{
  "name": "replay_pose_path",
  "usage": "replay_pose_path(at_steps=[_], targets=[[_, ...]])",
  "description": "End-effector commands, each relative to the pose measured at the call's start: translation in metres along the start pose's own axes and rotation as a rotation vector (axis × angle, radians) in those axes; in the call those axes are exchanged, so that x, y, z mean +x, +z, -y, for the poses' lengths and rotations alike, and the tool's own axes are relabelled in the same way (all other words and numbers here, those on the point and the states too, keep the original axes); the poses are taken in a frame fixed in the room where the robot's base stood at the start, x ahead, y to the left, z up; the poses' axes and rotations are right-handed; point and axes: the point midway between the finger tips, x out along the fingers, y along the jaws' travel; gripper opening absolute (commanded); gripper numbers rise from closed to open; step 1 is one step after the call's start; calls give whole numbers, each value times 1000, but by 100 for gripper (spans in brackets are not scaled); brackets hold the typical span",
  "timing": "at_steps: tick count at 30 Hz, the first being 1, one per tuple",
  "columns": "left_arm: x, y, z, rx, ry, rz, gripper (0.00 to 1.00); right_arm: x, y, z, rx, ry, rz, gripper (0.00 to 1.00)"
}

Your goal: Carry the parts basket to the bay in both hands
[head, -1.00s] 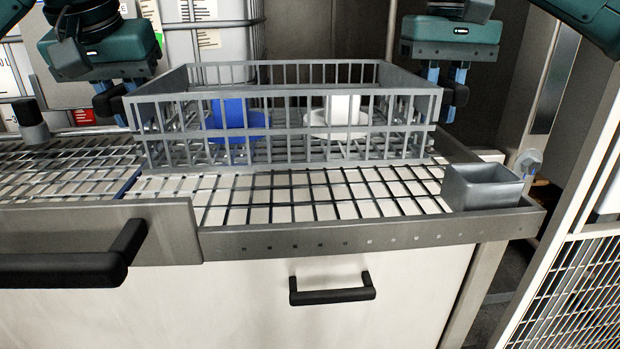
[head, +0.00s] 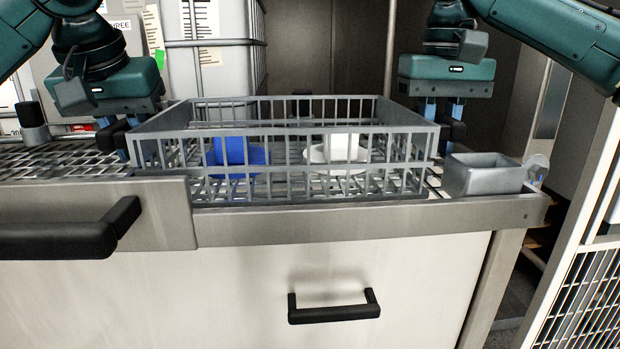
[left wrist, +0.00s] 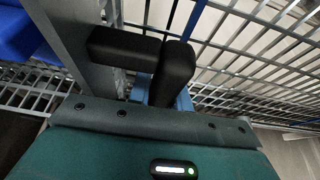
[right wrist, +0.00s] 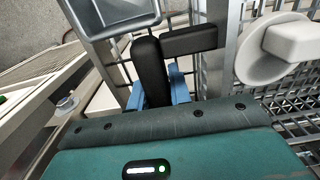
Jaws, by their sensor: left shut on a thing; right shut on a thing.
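The grey parts basket (head: 285,137) is level over the wire rack in the head view, with a blue part (head: 235,152) and a white part (head: 340,148) inside. My left gripper (head: 113,136) is shut on the black handle at the basket's left end. My right gripper (head: 450,130) is shut on the handle at its right end. The black handles also show close up in the left wrist view (left wrist: 125,47) and the right wrist view (right wrist: 190,40). I cannot tell whether the basket's underside touches the rack.
A grey open bin (head: 484,175) stands at the rack's right front corner, close to the basket. A steel front rim (head: 350,222) runs below the basket. A black drawer handle (head: 334,306) and a larger black handle (head: 70,238) project from the front. A mesh panel (head: 580,295) stands at right.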

Motion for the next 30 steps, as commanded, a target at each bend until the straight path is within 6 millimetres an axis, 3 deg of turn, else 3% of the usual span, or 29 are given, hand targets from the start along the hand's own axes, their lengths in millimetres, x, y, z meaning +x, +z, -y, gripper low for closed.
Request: replay_pose_path(at_steps=[8, 9, 16, 25, 30], targets=[[2, 0, 1, -3, -1, 1, 0, 0, 0, -2, 5, 2, 1, 0], [4, 1, 1, -2, -3, 5, 23, 2, 0, -2, 5, 3, 4, 23], [4, 1, 0, -1, -2, 5, 42, 1, 0, -1, 2, 2, 2, 42], [2, 0, -1, 1, -2, 5, 42, -1, 0, 0, 1, 1, 1, 42], [-10, -4, -1, 1, -1, 3, 42, -12, 0, 0, 0, 1, 1, 42]])
